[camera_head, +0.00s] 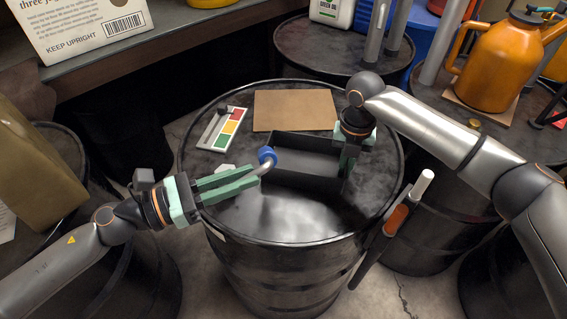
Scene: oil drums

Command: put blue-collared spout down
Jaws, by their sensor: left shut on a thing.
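The blue-collared spout (267,157) is a short bent grey tube with a blue ring at its upper end. My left gripper (257,175) comes in from the left and is shut on the spout's grey tube. It holds the spout over the drum top (290,215), by the left end of a black open tray (320,184). Whether the spout touches the tray is not clear. My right gripper (347,160) points down at the tray's right end. Its fingertips are partly hidden, so its opening does not show.
A brown board (295,110) and a green, yellow and red card (229,129) lie on the drum's far part. A small white piece (224,169) lies near my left fingers. An orange can (494,65) stands at right. The drum's front part is clear.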

